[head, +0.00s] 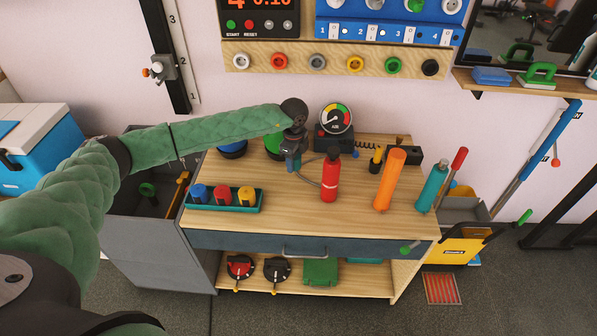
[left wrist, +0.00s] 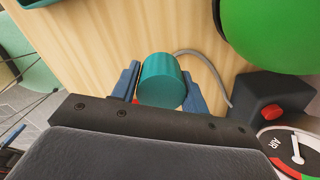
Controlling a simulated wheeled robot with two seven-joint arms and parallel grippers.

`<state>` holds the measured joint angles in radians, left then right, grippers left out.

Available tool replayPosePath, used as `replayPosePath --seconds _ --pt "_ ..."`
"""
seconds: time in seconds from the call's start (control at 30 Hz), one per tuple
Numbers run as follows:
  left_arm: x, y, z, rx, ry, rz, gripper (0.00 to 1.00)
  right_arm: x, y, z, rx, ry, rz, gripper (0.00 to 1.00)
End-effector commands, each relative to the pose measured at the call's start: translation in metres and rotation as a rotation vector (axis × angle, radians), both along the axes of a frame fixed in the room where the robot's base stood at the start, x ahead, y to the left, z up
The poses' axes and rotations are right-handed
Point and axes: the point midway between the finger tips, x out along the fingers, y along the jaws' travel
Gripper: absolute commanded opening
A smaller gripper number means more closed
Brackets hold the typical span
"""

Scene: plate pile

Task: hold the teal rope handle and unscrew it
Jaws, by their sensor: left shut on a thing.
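The teal handle (left wrist: 162,78) is a short, smooth cylinder with a flat round end in the left wrist view. My left gripper (left wrist: 162,92) is shut on it, one blue finger on each side. In the head view my left gripper (head: 292,163) points down at the back of the wooden workbench (head: 290,219), left of the air gauge. There the fingers and wrist mostly hide the handle. Whatever is under the handle is hidden, so I cannot tell how it is fastened. My right gripper is not in view.
The air gauge (head: 336,118) stands close right of my gripper. A thin grey hose (left wrist: 212,75) curves beside it, and a green ball (left wrist: 275,32) is close by. A red bottle (head: 331,176), orange cylinder (head: 390,180) and teal bottle (head: 432,187) stand right. The bench's front middle is clear.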

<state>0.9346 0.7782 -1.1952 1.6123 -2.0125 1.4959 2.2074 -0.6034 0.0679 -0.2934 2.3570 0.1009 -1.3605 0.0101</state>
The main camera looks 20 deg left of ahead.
Motion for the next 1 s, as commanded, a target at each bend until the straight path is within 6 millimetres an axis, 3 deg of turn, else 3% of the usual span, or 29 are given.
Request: replayPosePath --seconds 0.57,0.97,1.0 --pt "-0.001 0.000 -0.057 0.000 0.001 -0.002 0.17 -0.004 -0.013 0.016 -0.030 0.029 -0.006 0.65" --pt "0.000 0.000 -0.063 0.000 0.000 -0.002 0.17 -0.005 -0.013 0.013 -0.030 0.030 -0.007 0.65" --pt "0.000 0.000 -0.062 0.000 0.000 -0.002 0.52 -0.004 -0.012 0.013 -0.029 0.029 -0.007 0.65"
